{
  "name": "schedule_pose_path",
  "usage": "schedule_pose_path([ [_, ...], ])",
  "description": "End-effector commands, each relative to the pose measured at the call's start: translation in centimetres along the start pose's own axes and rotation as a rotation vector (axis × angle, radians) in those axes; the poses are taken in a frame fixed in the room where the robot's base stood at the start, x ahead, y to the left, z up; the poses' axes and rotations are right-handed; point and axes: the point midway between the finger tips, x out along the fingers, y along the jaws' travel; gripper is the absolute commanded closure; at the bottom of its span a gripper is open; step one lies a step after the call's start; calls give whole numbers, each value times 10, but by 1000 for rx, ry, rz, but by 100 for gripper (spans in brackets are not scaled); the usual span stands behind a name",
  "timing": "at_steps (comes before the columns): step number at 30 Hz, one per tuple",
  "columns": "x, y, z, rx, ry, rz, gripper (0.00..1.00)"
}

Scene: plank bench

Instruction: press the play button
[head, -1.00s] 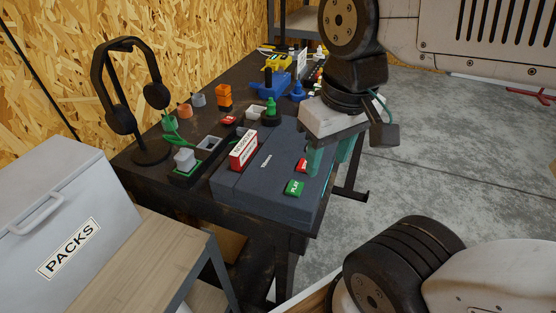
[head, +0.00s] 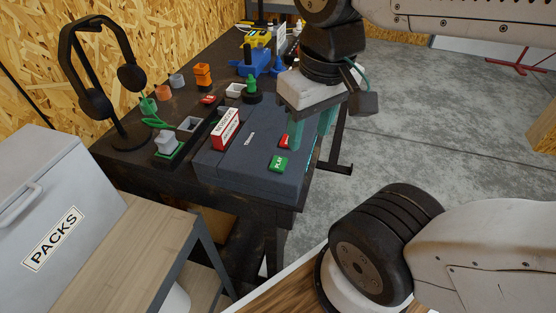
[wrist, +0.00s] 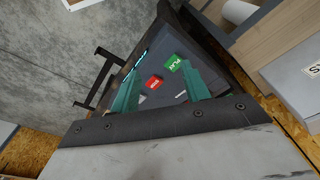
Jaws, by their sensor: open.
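The green play button (head: 278,163) sits on the near right part of a dark grey box (head: 230,170) on the bench. In the wrist view both buttons lie between the fingers (wrist: 160,70). The fingertips' height above the box is unclear.
A red-and-white block (head: 226,128) stands on the box's left part. A headphone stand (head: 122,120), a green figure (head: 251,86) and small coloured items crowd the bench behind. A grey PACKS case (head: 45,190) is at left. Open floor (head: 430,130) lies right.

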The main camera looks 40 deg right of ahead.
Motion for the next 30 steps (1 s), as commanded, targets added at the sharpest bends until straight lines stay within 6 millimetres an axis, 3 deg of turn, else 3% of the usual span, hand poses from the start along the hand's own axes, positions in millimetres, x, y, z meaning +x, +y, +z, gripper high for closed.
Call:
schedule_pose_path([
  [2,0,0,0,0,0,0,54],
  [3,0,0,0,0,0,0,59],
  [7,0,0,0,0,0,0,95],
  [8,0,0,0,0,0,0,100],
  [30,0,0,0,0,0,0,100],
])
